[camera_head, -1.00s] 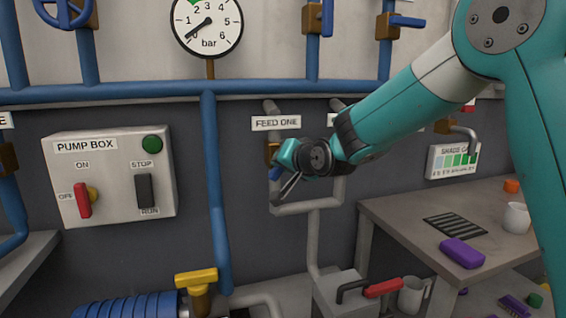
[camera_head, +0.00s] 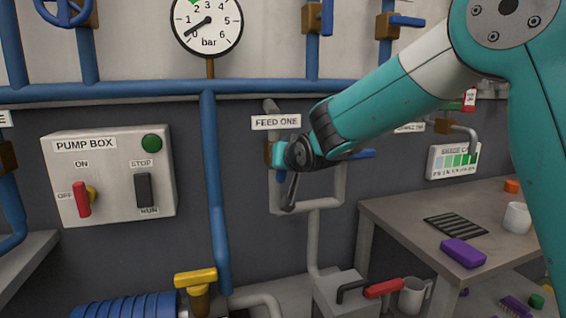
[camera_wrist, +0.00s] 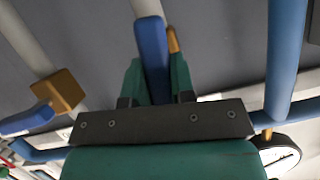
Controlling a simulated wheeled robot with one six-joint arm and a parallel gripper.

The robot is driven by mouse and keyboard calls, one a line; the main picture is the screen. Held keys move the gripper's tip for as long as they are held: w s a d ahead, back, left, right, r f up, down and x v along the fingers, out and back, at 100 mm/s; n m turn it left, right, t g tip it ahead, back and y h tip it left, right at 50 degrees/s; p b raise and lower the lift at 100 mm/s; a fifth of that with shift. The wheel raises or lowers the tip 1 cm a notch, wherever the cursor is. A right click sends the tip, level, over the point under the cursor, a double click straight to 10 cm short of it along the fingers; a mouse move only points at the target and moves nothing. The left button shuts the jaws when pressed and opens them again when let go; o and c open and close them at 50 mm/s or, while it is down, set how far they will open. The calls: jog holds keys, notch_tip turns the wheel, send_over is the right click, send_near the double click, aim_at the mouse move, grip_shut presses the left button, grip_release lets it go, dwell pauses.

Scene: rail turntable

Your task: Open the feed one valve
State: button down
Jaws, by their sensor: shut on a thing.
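The FEED ONE sign (camera_head: 276,122) hangs on the wall above the feed one valve. The valve's brass body (camera_head: 268,152) is partly hidden behind my gripper in the head view. Its brass also shows in the wrist view (camera_wrist: 173,40). The valve's blue handle (camera_wrist: 152,45) lies between the two green fingers of my gripper (camera_wrist: 156,75), which is shut on it. The handle looks roughly in line with the grey pipe in the wrist view. In the head view my gripper covers most of the handle, so its exact angle is hard to tell.
A second brass valve (camera_wrist: 60,90) with a blue handle is close by; the handle shows behind my wrist (camera_head: 360,154). A blue vertical pipe (camera_head: 215,190) and the pump box (camera_head: 110,178) stand left. A table (camera_head: 400,215) with a purple block (camera_head: 462,252) stands right.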

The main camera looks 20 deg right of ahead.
jog(key=c, duration=1)
grip_release()
jog(key=shift+o, duration=0.2)
jog(key=b+v, duration=0.1)
jog(key=v, duration=1.6)
jog(key=shift+s+b, duration=0.25)
jog(key=shift+b, duration=0.1)
jog(key=shift+r, duration=0.1)
